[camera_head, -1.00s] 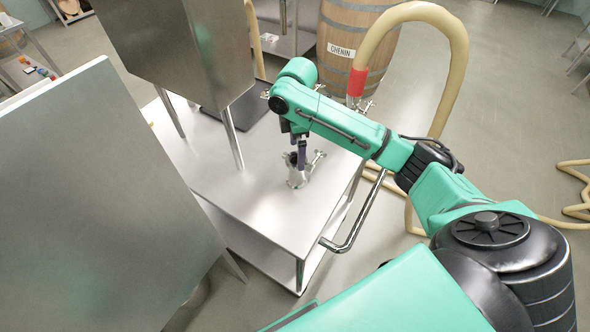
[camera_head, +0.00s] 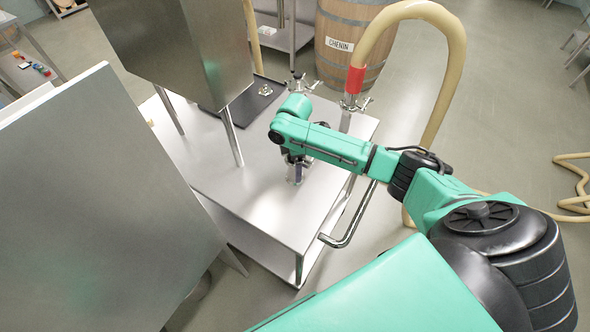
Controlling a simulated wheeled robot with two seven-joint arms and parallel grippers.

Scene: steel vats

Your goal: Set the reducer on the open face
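My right gripper (camera_head: 297,172) points down over the steel table at its middle. Its dark fingers are at a small steel fitting (camera_head: 291,179), mostly hidden behind them. I cannot tell whether the fingers are closed on it, or whether it is the reducer or the open face. Another small steel fitting (camera_head: 265,90) lies on the dark mat at the back of the table. A steel fitting with a winged clamp (camera_head: 302,85) stands behind my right wrist. My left gripper is out of view.
The steel table (camera_head: 250,205) has bare room in front of the gripper. A steel vat (camera_head: 180,45) on legs stands at back left. A large grey panel (camera_head: 95,200) fills the left. A beige hose (camera_head: 450,85) with a winged clamp arches at right, by a barrel (camera_head: 343,60).

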